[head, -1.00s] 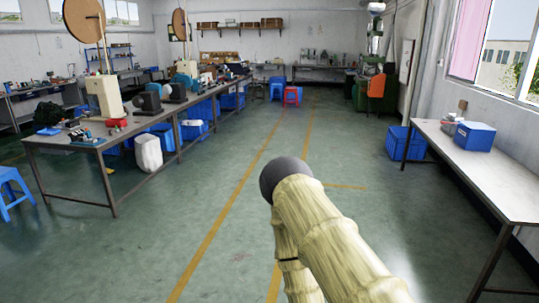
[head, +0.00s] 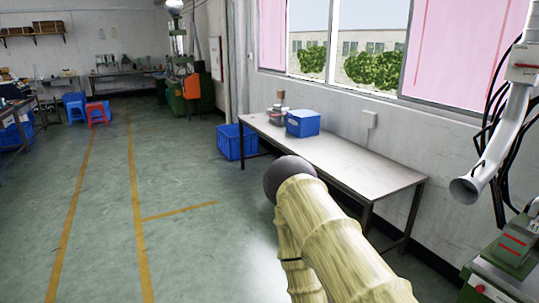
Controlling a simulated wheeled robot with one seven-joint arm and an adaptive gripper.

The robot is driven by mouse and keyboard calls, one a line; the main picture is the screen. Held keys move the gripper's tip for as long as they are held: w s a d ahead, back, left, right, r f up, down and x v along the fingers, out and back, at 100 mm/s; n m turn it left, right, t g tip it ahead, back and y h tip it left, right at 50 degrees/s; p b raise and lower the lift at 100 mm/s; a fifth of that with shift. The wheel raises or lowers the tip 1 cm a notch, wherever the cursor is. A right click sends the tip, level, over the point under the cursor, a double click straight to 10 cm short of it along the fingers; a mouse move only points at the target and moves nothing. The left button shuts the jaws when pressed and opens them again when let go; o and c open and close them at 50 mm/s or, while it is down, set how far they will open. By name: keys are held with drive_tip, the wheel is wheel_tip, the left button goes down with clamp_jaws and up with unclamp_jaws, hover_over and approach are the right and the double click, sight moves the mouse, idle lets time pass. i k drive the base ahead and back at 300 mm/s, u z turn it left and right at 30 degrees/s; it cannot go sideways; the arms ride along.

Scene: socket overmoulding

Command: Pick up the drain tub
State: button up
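I cannot tell for sure which thing is the drain tub. A blue tub (head: 236,141) stands on the floor by the far left end of the side table. A smaller blue box (head: 303,123) sits on that table, towards its far end. My beige arm with a dark rounded joint fills the lower middle of the head view. My gripper is not in view, so its state and anything in it are hidden. No visible part of my arm appears to touch either blue container.
The long side table (head: 370,172) runs along the right wall under windows. A green machine (head: 510,250) stands at the lower right, with a grey duct (head: 490,165) above it. Red (head: 97,112) and blue stools (head: 74,107) stand far left. The floor at left is clear.

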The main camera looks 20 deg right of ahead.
sight(517, 239)
drive_tip(key=z, duration=0.85)
drive_tip(key=i, duration=0.85)
drive_tip(key=z, duration=0.8)
